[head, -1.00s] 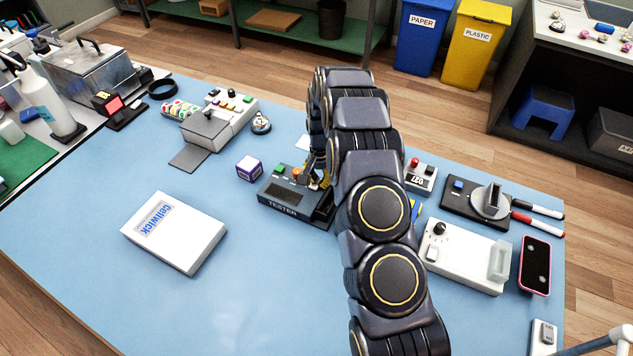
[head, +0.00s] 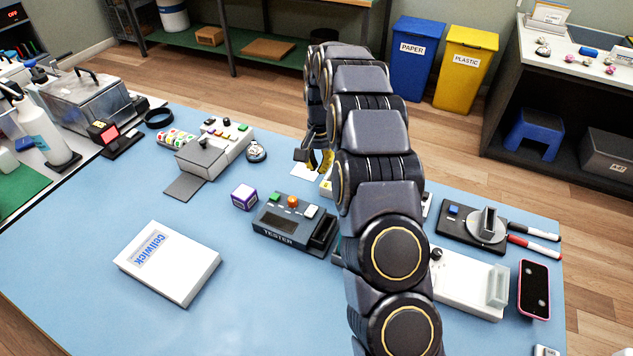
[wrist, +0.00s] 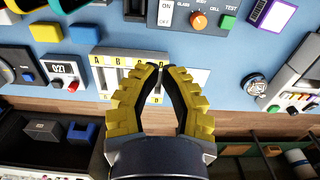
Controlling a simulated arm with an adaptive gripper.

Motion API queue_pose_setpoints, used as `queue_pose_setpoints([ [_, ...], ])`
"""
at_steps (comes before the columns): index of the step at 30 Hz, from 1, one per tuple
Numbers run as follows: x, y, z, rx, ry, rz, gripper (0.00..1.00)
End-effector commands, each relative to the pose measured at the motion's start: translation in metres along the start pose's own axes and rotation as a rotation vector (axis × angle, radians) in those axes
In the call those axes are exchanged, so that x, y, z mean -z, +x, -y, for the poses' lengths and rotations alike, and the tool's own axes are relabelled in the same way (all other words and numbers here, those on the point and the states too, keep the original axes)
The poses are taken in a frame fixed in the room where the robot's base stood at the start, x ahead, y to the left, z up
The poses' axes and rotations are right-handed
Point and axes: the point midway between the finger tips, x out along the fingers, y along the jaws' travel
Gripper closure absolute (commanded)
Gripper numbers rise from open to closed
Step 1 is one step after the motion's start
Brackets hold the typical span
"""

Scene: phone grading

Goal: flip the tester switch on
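The dark grey tester (head: 282,240) lies on the blue table, with a green button, an orange knob and a white switch (head: 312,211) on top. The tester (wrist: 205,38) is at the top of the wrist view, where the switch (wrist: 167,14) shows beside an ON label. I cannot tell which way the switch is set. My gripper (head: 318,160) is behind the tester, apart from it. In the wrist view my gripper (wrist: 161,68) has its yellow fingertips together, with nothing visible between them, over a white panel lettered A, B, C.
A white Cellwick box (head: 175,275) lies front left and a purple cube (head: 244,197) sits left of the tester. A black turntable device (head: 470,225) and a pink phone (head: 534,289) are to the right. The blue mat is clear in front of the tester.

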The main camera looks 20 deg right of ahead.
Motion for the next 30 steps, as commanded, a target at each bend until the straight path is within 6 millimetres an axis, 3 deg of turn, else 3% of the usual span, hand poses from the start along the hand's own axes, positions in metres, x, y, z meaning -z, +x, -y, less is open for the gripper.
queue_pose_setpoints([
  [6, 0.001, -0.012, 0.000, -0.001, 0.000, 0.003, 1.00],
  [30, -0.010, -0.020, 0.000, -0.002, 0.000, 0.115, 1.00],
])
